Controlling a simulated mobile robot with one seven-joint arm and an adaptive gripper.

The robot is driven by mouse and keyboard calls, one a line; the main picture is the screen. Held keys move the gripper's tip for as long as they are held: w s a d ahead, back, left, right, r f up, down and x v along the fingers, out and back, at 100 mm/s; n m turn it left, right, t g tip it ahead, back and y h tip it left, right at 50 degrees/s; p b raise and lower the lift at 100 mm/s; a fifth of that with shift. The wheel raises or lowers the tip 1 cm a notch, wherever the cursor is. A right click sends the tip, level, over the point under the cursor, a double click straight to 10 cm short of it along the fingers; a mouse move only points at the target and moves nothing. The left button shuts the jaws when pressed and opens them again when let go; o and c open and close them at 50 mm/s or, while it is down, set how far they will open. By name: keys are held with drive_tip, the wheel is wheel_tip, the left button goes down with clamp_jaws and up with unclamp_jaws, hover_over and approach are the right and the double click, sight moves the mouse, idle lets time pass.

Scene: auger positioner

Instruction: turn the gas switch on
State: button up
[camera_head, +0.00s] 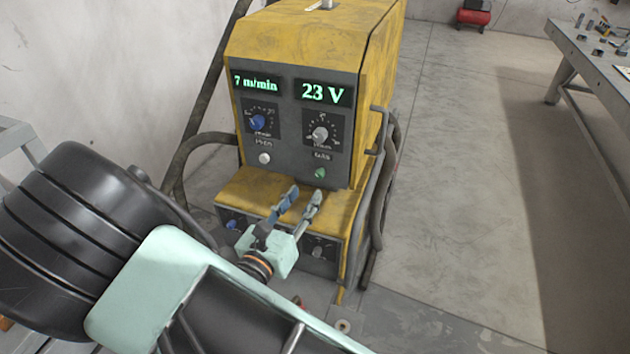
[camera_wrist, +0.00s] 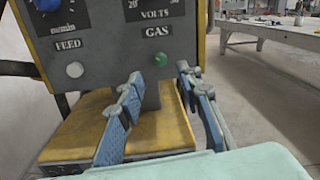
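The gas switch (camera_head: 320,172) is a small green knob under the GAS label on the dark front panel (camera_head: 290,160) of a yellow welding machine. In the wrist view the green switch (camera_wrist: 161,60) shows between and just beyond my fingertips. My gripper (camera_head: 306,194) is open and empty, in front of and a little below the switch in the head view. In the wrist view my gripper (camera_wrist: 159,76) has its two blue-padded fingers spread apart. I see no contact between the fingers and the switch.
A white FEED button (camera_head: 264,158) sits left of the switch, with a blue dial (camera_head: 257,123) and a grey dial (camera_head: 320,134) above. The machine's yellow lower ledge (camera_head: 250,190) juts out below the panel. Hoses run along both sides. A workbench (camera_head: 590,55) stands far right.

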sight(318, 177)
drive_tip(key=x, duration=0.6)
drive_tip(key=shift+w+d, duration=0.25)
drive_tip(key=shift+w, duration=0.1)
clamp_jaws()
